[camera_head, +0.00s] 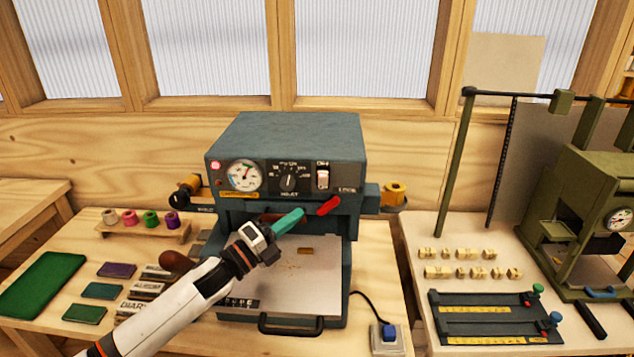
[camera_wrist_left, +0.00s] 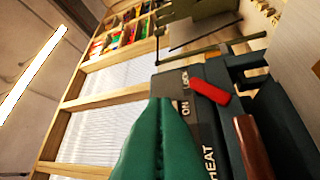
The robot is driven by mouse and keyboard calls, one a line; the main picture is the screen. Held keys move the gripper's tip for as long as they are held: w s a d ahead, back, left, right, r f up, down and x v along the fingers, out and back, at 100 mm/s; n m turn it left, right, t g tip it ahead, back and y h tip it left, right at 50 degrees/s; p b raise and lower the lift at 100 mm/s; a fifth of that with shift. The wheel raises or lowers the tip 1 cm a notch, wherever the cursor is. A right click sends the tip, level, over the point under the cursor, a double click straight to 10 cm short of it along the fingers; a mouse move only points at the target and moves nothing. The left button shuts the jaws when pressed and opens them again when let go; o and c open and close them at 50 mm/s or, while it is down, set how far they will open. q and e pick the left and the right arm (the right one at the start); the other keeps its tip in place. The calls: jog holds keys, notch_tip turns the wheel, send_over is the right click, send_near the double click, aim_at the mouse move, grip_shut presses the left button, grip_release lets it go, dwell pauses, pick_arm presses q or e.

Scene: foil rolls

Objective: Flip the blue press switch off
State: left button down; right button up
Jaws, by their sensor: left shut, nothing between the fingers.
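The blue-grey press (camera_head: 290,133) stands on the wooden bench, with a gauge and a dial on its front panel. In the left wrist view, the ON lettering on the panel (camera_wrist_left: 187,108) shows beside my fingers; the rocker cannot be made out there. My left gripper (camera_head: 299,215), with teal fingers, is shut and empty, in front of the press and below the switch in the head view. It fills the lower middle of the left wrist view (camera_wrist_left: 158,112). My right gripper is not in view.
A red LOCK lever (camera_head: 329,206) sits below the switch; it also shows in the left wrist view (camera_wrist_left: 210,91). Coloured foil rolls (camera_head: 151,218) stand left. A green press (camera_head: 585,220) stands right.

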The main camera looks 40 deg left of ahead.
aim_at(323, 177)
pick_arm(q)
jog(key=w+r+p, duration=0.3)
jog(key=w+p, duration=0.1)
jog(key=w, duration=0.5)
jog(key=shift+w+a+r+p, duration=0.15)
jog(key=shift+w+r+p, duration=0.05)
jog(key=shift+p, duration=0.2)
